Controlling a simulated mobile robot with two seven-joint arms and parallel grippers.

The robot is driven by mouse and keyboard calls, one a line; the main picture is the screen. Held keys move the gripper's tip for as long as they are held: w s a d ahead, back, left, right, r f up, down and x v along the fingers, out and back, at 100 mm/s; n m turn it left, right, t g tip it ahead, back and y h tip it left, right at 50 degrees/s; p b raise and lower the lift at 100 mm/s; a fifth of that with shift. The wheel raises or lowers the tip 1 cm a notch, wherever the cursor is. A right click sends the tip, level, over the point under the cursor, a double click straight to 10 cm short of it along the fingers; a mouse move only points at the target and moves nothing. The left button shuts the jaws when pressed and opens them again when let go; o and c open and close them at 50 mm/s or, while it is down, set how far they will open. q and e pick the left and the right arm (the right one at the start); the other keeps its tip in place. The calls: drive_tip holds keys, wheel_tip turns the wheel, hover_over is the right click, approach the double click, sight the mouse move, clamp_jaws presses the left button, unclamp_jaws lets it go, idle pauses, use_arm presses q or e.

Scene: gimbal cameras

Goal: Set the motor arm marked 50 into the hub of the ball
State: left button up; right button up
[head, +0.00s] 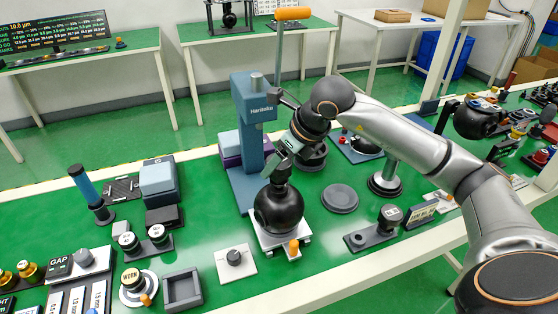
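The black ball (278,209) sits on a small white stand near the bench's middle. My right gripper (279,167) comes in from the right and points down just above the ball. It appears shut on a dark part, the motor arm (280,179), at the top of the ball. I cannot read a marking on it, and the hub is hidden, so I cannot tell whether the part is seated. A dark holder (357,240) has one bare place and one capped part (390,215). Two more capped parts (129,242) stand at the left. My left gripper is not in view.
A blue-grey press (250,140) with an orange-handled lever stands close behind the ball. A grey round pad (340,198) lies right of it.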

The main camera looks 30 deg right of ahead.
drive_tip(key=shift+f+b, duration=0.55)
drive_tip(key=shift+f, duration=0.15)
drive_tip(key=o, duration=1.5)
drive_tip(key=shift+o, duration=0.2)
drive_tip(key=v, duration=1.2)
drive_tip(key=shift+r, duration=0.3)
drive_tip(key=shift+s, duration=0.1)
